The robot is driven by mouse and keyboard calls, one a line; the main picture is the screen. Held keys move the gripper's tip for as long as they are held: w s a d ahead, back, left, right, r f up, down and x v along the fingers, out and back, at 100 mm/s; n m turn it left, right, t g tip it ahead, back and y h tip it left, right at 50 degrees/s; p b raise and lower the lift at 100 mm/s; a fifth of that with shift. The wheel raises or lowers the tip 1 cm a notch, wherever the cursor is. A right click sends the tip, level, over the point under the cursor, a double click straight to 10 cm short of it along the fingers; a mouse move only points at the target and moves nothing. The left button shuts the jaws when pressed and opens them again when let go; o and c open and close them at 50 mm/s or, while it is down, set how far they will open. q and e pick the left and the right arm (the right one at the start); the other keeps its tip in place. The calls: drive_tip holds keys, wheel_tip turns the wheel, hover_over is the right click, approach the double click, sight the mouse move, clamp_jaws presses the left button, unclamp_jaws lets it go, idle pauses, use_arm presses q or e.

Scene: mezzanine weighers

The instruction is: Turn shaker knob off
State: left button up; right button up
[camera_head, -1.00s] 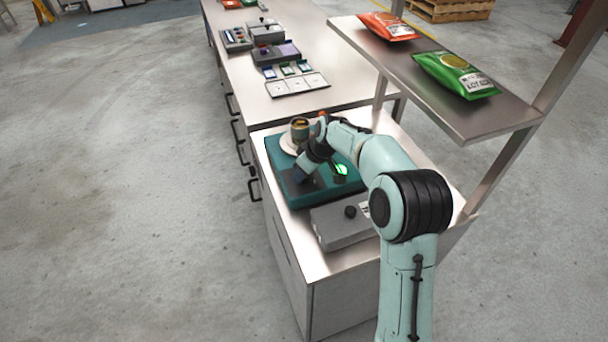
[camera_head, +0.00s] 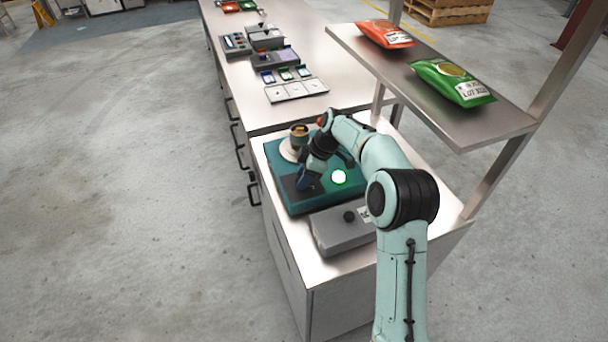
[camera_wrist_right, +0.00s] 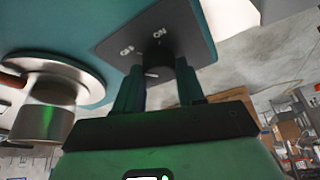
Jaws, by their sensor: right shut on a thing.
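The shaker is a teal box (camera_head: 322,196) on the near bench, with a round plate (camera_head: 286,150) and a metal cup (camera_head: 299,131) at its back left. My right gripper (camera_head: 304,183) reaches down to the dark panel on the shaker. In the right wrist view the dark knob (camera_wrist_right: 158,54) sits on this panel beside the white words ON and OFF. My right gripper's fingers (camera_wrist_right: 160,84) are shut on the knob from both sides. The knob's exact pointing is hard to read. My left gripper is not in view.
A grey box (camera_head: 340,232) with a black knob stands just in front of the shaker. A shelf (camera_head: 440,103) with an orange bag (camera_head: 386,34) and a green bag (camera_head: 452,82) overhangs at right. Trays and devices sit on the far bench.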

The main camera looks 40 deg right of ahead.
drive_tip(key=shift+f, duration=0.1)
idle(0.3)
drive_tip(key=o, duration=1)
drive_tip(key=shift+o, duration=0.2)
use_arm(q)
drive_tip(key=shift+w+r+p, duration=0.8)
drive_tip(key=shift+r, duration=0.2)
use_arm(e)
drive_tip(key=v, duration=1.3)
drive_tip(key=shift+r, duration=0.3)
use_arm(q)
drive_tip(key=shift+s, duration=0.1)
use_arm(e)
drive_tip(key=shift+f, duration=0.1)
